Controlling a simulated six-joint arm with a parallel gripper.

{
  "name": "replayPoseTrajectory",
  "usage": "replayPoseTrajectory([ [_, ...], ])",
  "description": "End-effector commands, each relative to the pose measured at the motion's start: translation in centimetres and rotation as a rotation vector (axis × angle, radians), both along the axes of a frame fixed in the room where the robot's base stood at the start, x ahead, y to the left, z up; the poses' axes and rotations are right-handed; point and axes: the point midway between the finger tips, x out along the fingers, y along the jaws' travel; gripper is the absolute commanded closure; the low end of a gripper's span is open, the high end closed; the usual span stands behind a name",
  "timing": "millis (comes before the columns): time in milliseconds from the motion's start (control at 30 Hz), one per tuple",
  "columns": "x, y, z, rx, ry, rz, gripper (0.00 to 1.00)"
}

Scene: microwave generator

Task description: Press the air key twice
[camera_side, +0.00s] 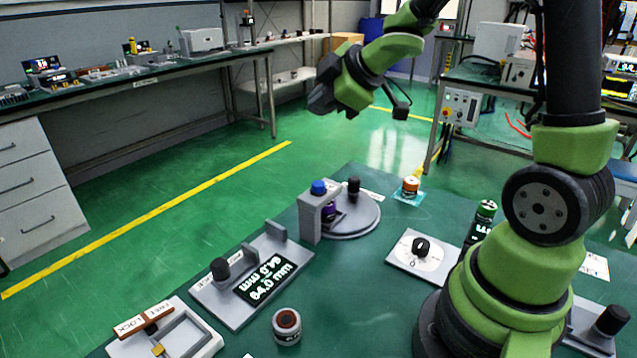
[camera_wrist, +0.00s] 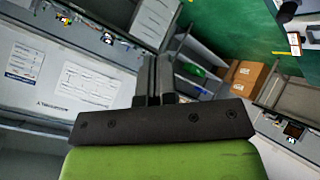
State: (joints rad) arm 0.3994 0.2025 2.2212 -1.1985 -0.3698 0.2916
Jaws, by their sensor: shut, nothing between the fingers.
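My gripper (camera_side: 322,98) is raised high above the far side of the green work table (camera_side: 375,300), well clear of everything on it. In the wrist view my gripper's fingers (camera_wrist: 154,75) are together and hold nothing. No label reading "air" is legible, so I cannot tell which part is the air key. A blue round button (camera_side: 319,187) tops a grey bracket (camera_side: 311,220) beside a round grey plate with a black knob (camera_side: 354,187). A black dial (camera_side: 421,247) sits on a white square plate in front of my arm.
A slide fixture with a 64.0 mm display (camera_side: 272,279), a lock/free lever frame (camera_side: 145,322) and a round jar (camera_side: 287,326) occupy the near left. An orange-capped piece (camera_side: 411,186) and a green-topped cylinder (camera_side: 486,210) stand right. The air around my gripper is clear.

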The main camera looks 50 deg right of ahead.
Motion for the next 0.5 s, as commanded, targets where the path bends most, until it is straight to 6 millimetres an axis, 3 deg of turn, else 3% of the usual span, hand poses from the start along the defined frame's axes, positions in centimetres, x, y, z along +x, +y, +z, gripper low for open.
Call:
replayPoseTrajectory([
  [200, 0.2, 0.5, -2.6, 0.004, 0.051, 0.164, 1.00],
  [500, 0.1, 0.6, -2.8, 0.005, 0.055, 0.181, 1.00],
])
